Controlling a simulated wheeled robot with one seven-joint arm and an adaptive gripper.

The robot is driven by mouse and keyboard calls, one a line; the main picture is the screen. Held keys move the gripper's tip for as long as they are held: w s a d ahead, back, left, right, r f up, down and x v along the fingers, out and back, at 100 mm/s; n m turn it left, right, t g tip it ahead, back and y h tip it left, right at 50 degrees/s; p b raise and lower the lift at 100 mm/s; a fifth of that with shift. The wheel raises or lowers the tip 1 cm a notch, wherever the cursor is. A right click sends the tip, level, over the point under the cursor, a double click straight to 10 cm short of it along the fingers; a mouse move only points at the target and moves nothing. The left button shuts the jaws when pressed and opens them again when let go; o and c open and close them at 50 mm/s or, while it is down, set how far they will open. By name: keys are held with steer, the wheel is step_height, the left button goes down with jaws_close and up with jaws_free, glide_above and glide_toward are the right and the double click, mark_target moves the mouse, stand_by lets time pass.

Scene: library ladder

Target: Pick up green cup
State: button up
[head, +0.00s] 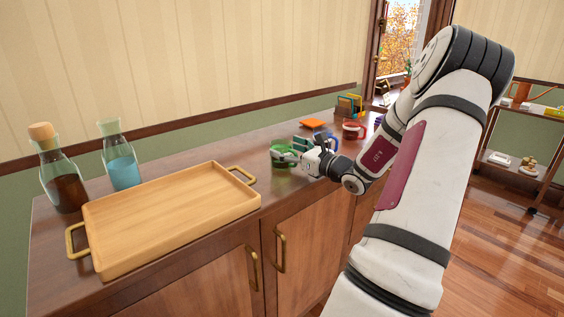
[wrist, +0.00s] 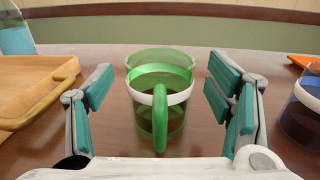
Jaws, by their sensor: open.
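The green cup (wrist: 173,112) is see-through with a green handle and a pale band. It stands upright on the brown cabinet top, its handle facing my wrist camera. In the head view the green cup (head: 281,157) is right of the tray, partly hidden by my gripper. My gripper (wrist: 160,90) is open, with one teal-padded finger on each side of the cup and gaps on both sides. In the head view my gripper (head: 300,150) reaches in from the right at cup height.
A wooden tray (head: 170,203) with brass handles is left of the cup. Two glass bottles (head: 63,178) (head: 122,165) stand behind it. A blue cup (wrist: 304,103) is close on the right. Further along are a red cup (head: 353,131) and an orange item (head: 312,123).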

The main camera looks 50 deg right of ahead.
steer(key=shift+w+d, duration=0.2)
steer(key=shift+w, duration=0.95)
steer(key=c, duration=1.4)
steer(key=shift+r, duration=0.1)
